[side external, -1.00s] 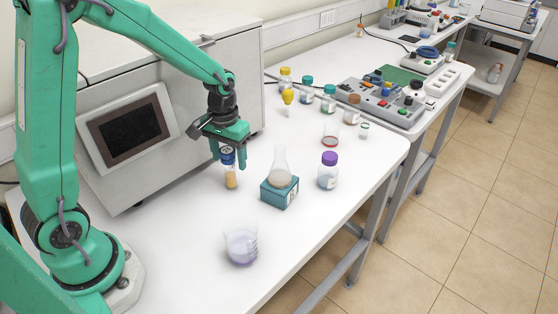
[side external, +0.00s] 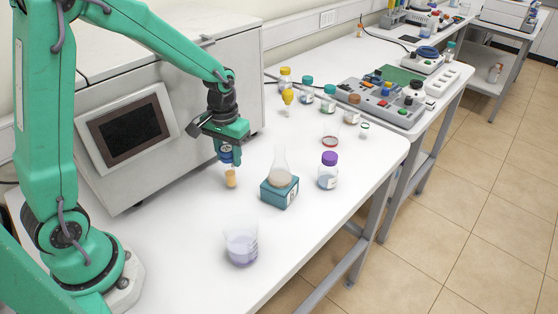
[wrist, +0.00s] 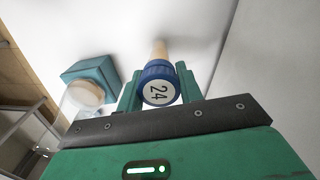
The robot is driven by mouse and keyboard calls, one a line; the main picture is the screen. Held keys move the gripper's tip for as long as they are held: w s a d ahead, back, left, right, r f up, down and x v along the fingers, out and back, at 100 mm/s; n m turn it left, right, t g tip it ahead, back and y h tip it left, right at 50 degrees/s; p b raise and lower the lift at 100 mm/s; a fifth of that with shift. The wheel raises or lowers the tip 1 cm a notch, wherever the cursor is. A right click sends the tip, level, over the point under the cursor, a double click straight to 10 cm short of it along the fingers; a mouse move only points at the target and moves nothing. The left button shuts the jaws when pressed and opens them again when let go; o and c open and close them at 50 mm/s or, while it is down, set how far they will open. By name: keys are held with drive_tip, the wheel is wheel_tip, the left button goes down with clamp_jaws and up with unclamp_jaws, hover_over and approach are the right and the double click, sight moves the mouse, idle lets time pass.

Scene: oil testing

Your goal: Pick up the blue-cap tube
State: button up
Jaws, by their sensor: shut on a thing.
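The blue-cap tube (side external: 231,178) stands upright on the white bench, with amber contents low in it. In the wrist view my gripper (wrist: 158,90) is shut on the cap, one finger at each side. The upper part of the tube is hidden by the fingers in the side view.
A flask (side external: 281,170) on a teal block (side external: 279,193) stands just right of the tube. A beaker (side external: 241,246) is nearer the front, and a purple-cap bottle (side external: 328,171) stands farther right. A grey machine with a screen (side external: 126,132) is behind. Several bottles stand farther back.

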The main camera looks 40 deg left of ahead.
drive_tip(key=r, duration=0.4)
drive_tip(key=shift+s+d, duration=0.1)
drive_tip(key=shift+d, duration=0.15)
drive_tip(key=s+d+r, duration=0.5)
drive_tip(key=d+r, duration=0.1)
drive_tip(key=d, duration=0.4)
drive_tip(key=shift+r, duration=0.25)
